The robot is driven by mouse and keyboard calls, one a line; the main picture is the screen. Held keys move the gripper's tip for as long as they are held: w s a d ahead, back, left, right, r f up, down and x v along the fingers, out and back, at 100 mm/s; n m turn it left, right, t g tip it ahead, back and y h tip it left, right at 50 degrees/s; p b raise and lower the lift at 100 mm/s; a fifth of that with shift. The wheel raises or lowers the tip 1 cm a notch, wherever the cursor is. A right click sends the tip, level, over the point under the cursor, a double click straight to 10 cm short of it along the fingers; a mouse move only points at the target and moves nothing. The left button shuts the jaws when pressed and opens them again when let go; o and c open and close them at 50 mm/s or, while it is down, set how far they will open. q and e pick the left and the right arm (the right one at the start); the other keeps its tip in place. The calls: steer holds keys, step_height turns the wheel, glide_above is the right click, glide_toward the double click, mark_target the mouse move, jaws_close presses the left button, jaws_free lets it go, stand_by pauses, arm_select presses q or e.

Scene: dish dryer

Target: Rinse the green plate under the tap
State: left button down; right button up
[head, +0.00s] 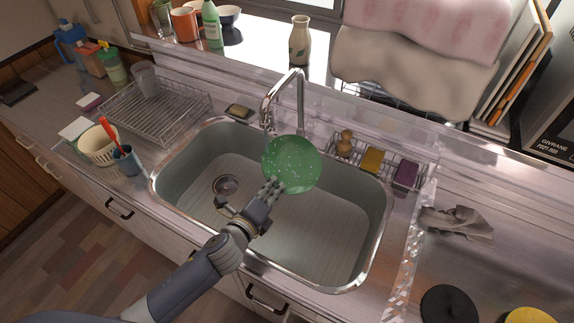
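The green plate (293,162) is held tilted over the sink (318,232), close to the tap (299,95). Pale specks that look like water drops show on its face. My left gripper (272,190) is shut on the plate's lower left edge. My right gripper is not in view.
A caddy with a brush and sponges (373,160) sits behind the sink at right. A grey cloth (458,222) lies on the right counter. A vase (300,40) stands on the sill.

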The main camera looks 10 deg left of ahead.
arm_select(q)
steer(key=s+d, duration=0.4)
steer(key=s, duration=0.3)
stand_by(0.5)
steer(key=shift+w+r, duration=0.1)
stand_by(0.9)
steer(key=s+d+r+p, duration=0.2)
steer(key=s+r+p, duration=0.1)
steer(key=s+r, duration=0.1)
steer(key=shift+s+d, duration=0.2)
steer(key=shift+d, duration=0.15)
